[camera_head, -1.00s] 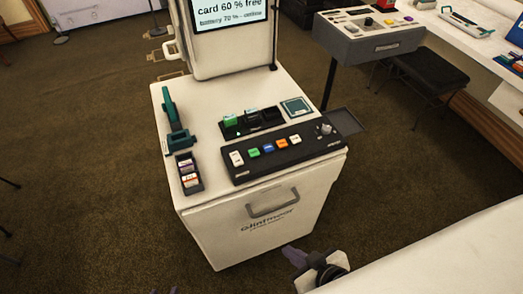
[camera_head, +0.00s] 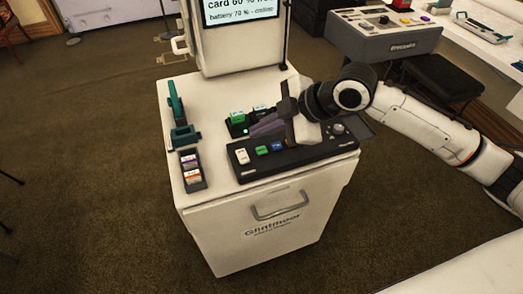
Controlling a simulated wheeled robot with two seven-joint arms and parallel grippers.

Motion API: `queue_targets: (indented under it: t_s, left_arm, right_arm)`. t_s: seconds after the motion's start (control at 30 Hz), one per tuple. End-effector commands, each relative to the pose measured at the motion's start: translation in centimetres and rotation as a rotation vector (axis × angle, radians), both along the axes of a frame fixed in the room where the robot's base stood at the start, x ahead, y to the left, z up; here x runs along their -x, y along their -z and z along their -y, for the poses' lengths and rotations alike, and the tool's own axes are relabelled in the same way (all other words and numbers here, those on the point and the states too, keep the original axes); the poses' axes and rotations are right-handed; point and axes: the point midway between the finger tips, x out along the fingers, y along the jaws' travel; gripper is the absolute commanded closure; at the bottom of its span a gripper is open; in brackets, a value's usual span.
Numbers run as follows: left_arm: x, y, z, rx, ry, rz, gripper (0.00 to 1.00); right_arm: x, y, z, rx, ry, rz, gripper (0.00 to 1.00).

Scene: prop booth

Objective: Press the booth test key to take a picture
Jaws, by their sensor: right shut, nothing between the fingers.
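The booth (camera_head: 250,196) is a white cabinet with a screen (camera_head: 240,8) at its back. On its top is a black key panel (camera_head: 305,156) with a white key (camera_head: 242,157), a green key (camera_head: 262,150) and a blue key (camera_head: 277,147). I cannot read which one is the test key. My right gripper (camera_head: 251,130) reaches in from the right, shut and empty, its purple fingers pointing left above the panel's back edge. It hides the keys further right and part of the block tray behind. I cannot tell whether the fingertips touch anything. My left gripper is out of view.
A dark block tray with green-topped blocks (camera_head: 237,117) sits behind the panel. A teal tool (camera_head: 176,104) and a small cartridge rack (camera_head: 191,170) stand on the left of the top. A grey console (camera_head: 385,38) stands at the back right.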

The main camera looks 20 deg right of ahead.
Motion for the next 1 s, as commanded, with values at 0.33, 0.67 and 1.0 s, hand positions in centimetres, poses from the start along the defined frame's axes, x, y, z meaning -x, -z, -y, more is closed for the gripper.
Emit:
queue_targets:
  t_s: [0.33, 0.67, 1.0]
  left_arm:
    - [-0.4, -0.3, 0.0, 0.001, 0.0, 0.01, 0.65]
    - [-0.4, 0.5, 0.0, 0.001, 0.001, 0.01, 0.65]
    - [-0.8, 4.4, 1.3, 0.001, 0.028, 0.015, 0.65]
  right_arm:
    - [-2.1, -2.7, 2.1, 0.012, -0.013, 0.048, 1.0]
    - [-2.1, -1.9, 2.0, 0.01, -0.013, 0.048, 1.0]
    - [-2.1, 2.6, 2.0, 0.01, -0.013, 0.048, 1.0]
